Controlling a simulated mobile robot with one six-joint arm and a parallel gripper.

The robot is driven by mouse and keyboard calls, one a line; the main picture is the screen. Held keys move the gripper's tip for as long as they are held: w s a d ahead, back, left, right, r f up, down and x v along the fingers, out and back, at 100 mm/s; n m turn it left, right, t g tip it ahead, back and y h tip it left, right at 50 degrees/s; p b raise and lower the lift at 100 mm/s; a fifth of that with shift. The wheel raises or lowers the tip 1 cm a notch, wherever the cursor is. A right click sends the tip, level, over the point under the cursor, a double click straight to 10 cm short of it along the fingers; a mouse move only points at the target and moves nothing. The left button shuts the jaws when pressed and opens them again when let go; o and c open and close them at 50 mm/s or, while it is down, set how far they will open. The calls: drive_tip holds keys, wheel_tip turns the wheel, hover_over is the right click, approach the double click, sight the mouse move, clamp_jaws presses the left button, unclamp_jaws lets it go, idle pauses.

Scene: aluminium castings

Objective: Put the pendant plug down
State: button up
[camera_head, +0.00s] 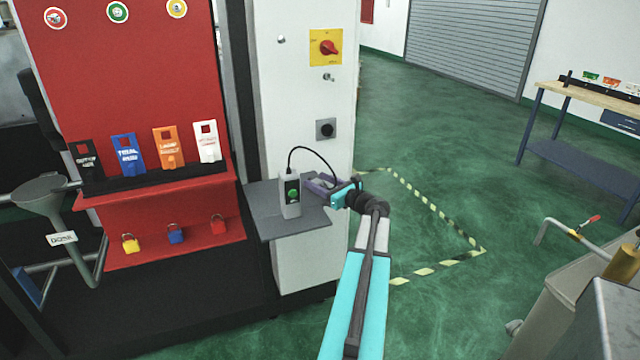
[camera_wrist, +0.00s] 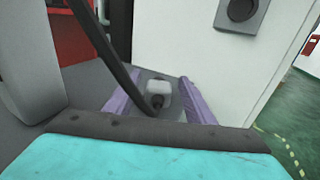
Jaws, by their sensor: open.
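The pendant plug (camera_wrist: 159,97) is a small pale block with a dark cable end, low over or on the grey shelf (camera_head: 290,228). My gripper (camera_head: 320,186) is over the right part of this shelf. In the wrist view its purple fingers (camera_wrist: 158,90) are open on either side of the plug, with gaps visible. A black cable (camera_head: 318,153) arches from the grey pendant (camera_head: 288,196), which stands upright on the shelf with a green button or screen. In the head view the plug is hard to make out among the fingers.
A dark socket (camera_head: 325,129) is on the white cabinet (camera_head: 300,85) above the shelf. To the left is a red board (camera_head: 130,60) with tags and padlocks. Striped floor tape (camera_head: 430,205) marks open green floor to the right.

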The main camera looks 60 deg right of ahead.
drive_tip(key=shift+s+r, duration=0.2)
drive_tip(key=shift+r, duration=0.15)
drive_tip(key=b+v, duration=0.1)
drive_tip(key=v, duration=1)
drive_tip(key=shift+s+b, duration=0.3)
drive_tip(key=shift+b, duration=0.1)
drive_tip(key=shift+s+f, duration=0.1)
drive_tip(key=shift+f, duration=0.05)
